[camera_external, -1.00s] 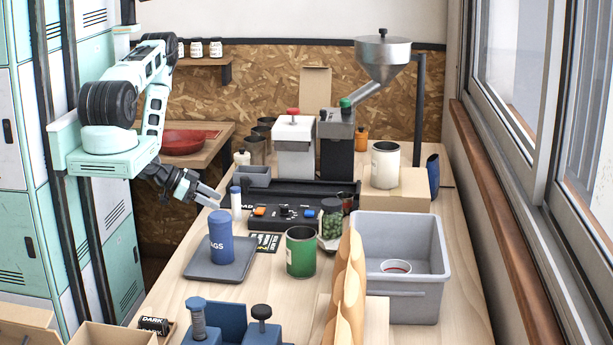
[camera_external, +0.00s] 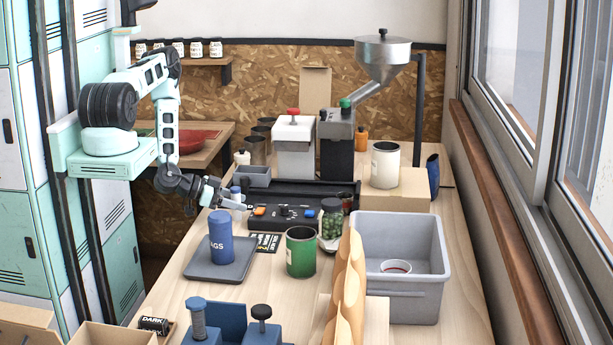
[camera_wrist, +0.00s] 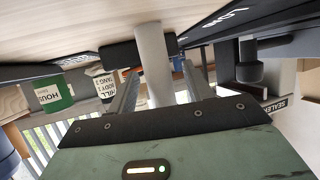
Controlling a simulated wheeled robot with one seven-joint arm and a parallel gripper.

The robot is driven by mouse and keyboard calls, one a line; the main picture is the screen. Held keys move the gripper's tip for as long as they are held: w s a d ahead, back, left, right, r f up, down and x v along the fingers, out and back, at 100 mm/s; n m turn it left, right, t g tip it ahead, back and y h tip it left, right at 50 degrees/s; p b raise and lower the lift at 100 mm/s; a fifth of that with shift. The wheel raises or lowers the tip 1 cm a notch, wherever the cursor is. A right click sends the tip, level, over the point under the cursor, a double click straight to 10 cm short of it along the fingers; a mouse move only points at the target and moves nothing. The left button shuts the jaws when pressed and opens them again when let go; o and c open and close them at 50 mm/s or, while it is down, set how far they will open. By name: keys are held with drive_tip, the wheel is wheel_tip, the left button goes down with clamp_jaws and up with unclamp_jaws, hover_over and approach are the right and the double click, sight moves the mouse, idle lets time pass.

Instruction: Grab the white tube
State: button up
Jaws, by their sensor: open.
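The white tube (camera_external: 237,214) with a blue cap stands upright on the table, left of the black control panel. My gripper (camera_external: 236,201) is open at the tube and hides part of its body in the external view. In the wrist view, the white tube (camera_wrist: 154,62) lies between the two spread fingers of my gripper (camera_wrist: 160,72). A gap shows on the right side; contact on the left cannot be told.
The black panel (camera_external: 285,218) with coloured knobs is just right of the tube. A grey bin (camera_external: 255,177) is behind it. A blue canister (camera_external: 220,240) on a grey tray (camera_external: 205,270) and a green can (camera_external: 300,252) stand in front.

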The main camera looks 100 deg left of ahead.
drive_tip(key=c, duration=1.1)
drive_tip(key=shift+o, duration=0.2)
